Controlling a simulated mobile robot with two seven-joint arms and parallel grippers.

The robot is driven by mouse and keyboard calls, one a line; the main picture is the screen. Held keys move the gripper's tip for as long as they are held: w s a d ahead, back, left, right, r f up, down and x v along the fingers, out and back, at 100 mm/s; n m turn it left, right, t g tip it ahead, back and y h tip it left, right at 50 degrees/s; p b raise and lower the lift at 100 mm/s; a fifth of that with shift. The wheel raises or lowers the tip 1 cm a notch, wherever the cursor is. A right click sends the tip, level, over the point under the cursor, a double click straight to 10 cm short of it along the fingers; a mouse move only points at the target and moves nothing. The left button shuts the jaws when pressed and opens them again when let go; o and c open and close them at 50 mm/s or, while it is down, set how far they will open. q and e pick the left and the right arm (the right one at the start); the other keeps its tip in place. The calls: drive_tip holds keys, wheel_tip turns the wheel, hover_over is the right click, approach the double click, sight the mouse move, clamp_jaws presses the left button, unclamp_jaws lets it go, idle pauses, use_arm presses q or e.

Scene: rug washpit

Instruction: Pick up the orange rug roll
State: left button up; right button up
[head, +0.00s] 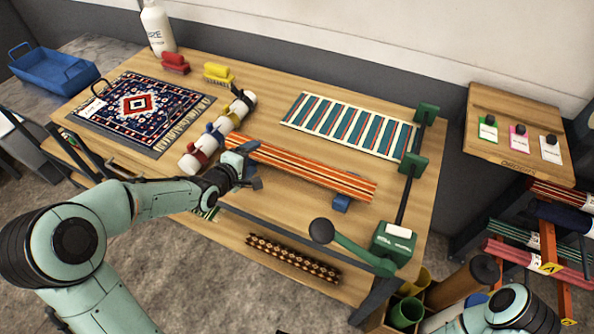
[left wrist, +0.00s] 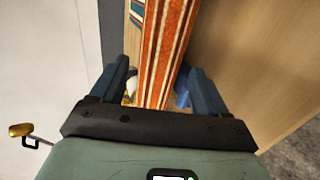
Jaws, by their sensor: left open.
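The orange rug roll (head: 310,170), striped in orange, cream and dark lines, lies across the wooden table. A blue block (head: 341,203) shows under its right part. My left gripper (head: 247,172) is at the roll's left end in the head view. In the left wrist view, the roll (left wrist: 168,50) runs between the two spread blue fingers of my left gripper (left wrist: 160,80). The fingers are open, with a gap visible on the left side of the roll. My right gripper is out of view.
A patterned rug (head: 138,108) and a striped rug (head: 350,127) lie flat behind. A green lever device (head: 394,243) is at right. A dark patterned roll (head: 292,259) lies lower in front.

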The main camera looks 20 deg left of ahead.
sight(260, 155)
use_arm(q)
drive_tip(key=shift+x, duration=0.85)
drive_tip(key=w+f+b, duration=0.1)
drive_tip(key=w+d+f+b, duration=0.1)
drive_tip(key=w+b, duration=0.1)
drive_tip(key=shift+d, duration=0.25)
drive_tip(key=shift+w+f+b, duration=0.15)
drive_tip(key=shift+w+b, duration=0.15)
drive_tip(key=shift+w, duration=0.4)
drive_tip(key=c, duration=1.3)
drive_tip(key=shift+o, duration=0.2)
drive_tip(key=shift+r, duration=0.2)
